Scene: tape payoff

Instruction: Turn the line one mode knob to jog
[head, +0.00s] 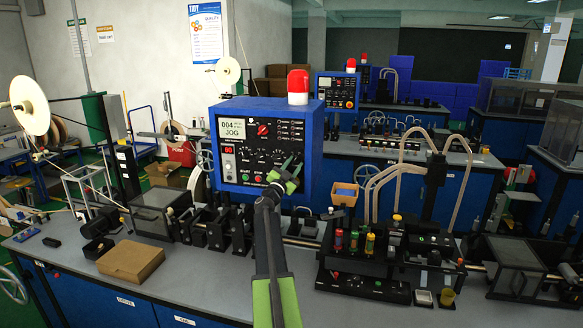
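The nearest blue control box (262,111) stands on the front bench, facing me. Its screen (232,129) shows "004" and "JOG". A red knob (262,130) sits right of the screen, and several small black knobs run across the panel's middle. I cannot read which one is labelled as the mode knob. My gripper (291,166), with green fingers, is at the panel's lower right and covers part of it. Its fingertips look apart with nothing between them. I cannot tell whether it touches the panel.
A red beacon (298,86) tops the box. A cardboard box (131,260) lies on the front bench (215,285) at left. A black fixture with coloured cylinders (362,270) stands right of my arm. A similar blue control box (337,91) stands on a bench behind.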

